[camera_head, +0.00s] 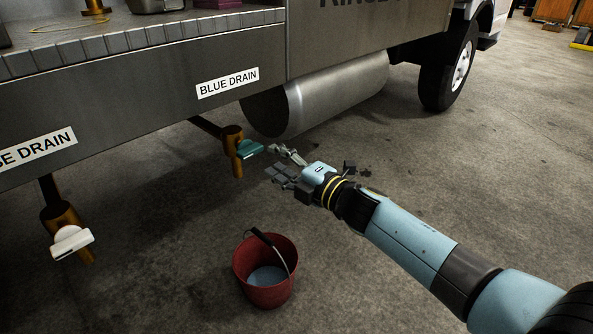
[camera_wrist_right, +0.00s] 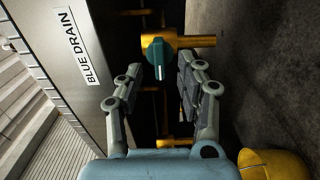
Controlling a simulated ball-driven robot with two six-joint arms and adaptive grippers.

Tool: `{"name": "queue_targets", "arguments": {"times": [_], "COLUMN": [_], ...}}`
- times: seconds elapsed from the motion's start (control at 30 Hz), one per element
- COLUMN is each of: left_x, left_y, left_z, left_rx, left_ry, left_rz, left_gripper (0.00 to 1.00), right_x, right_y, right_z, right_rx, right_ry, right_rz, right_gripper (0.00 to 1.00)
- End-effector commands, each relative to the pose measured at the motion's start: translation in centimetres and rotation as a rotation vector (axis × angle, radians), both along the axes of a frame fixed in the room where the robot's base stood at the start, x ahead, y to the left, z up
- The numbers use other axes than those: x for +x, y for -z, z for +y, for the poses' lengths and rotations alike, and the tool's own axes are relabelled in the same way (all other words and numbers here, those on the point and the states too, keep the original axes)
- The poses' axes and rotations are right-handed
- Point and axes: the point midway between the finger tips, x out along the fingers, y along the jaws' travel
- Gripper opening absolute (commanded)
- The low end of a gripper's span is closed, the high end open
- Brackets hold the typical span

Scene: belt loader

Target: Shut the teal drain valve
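The teal drain valve handle (camera_head: 250,149) sits on a brass valve body (camera_head: 233,138) under the BLUE DRAIN label (camera_head: 228,83). In the head view it sticks out from the brass toward my right gripper (camera_head: 273,160). In the right wrist view the teal handle (camera_wrist_right: 157,52) is ahead of the fingertips, roughly between their lines. My right gripper (camera_wrist_right: 166,76) is open, with nothing between its fingers. It appears a little short of the handle, though any contact is hard to tell. My left gripper is not in view.
A red bucket (camera_head: 239,262) with liquid stands on the floor below. A white-handled valve (camera_head: 71,241) hangs at the left. A grey metal tank (camera_head: 330,92) is under the truck body behind. A yellow rounded object (camera_wrist_right: 270,163) shows in the right wrist view. Floor at right is mostly clear.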

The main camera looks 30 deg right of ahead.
Motion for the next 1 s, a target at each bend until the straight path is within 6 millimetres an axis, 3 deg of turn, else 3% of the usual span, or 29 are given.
{"name": "queue_targets", "arguments": {"times": [0.1,0.33,1.0], "left_x": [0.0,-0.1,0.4], "left_y": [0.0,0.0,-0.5], "left_z": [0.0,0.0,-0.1], "left_rx": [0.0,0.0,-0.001], "left_ry": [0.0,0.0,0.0], "left_rz": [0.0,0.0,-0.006], "left_gripper": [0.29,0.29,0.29], "right_x": [-2.7,-5.8,-6.7], "right_y": [0.1,0.0,-0.2], "right_z": [-1.0,-2.2,-2.3], "right_rx": [-0.001,0.001,0.002], "right_ry": [0.0,0.001,0.002], "right_rz": [0.002,0.001,0.006], "right_gripper": [0.38,0.38,0.38]}}
